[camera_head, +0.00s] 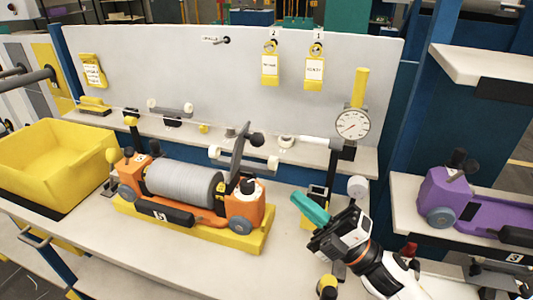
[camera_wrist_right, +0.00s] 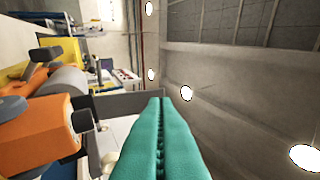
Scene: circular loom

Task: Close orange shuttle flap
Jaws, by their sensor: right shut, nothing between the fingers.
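The orange shuttle (camera_head: 243,208) sits in a yellow tray on the bench, with a grey spool (camera_head: 185,184) in it. Its dark grey flap (camera_head: 238,154) stands raised and tilted near the shuttle's right end, so it is open. My right gripper (camera_head: 305,203) has teal fingers, shut and empty, to the right of the shuttle and apart from it. In the right wrist view, the shut fingers (camera_wrist_right: 160,135) point forward. The orange shuttle body (camera_wrist_right: 40,125) is at left, and the grey flap (camera_wrist_right: 125,104) shows as a bar beyond the fingers. My left gripper is not seen.
A yellow bin (camera_head: 55,160) stands at the left. A dial gauge (camera_head: 351,125) on a stand is behind my right gripper. A purple shuttle (camera_head: 480,212) lies on the right shelf. The white back panel (camera_head: 190,80) closes off the rear. Bench space in front of the tray is clear.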

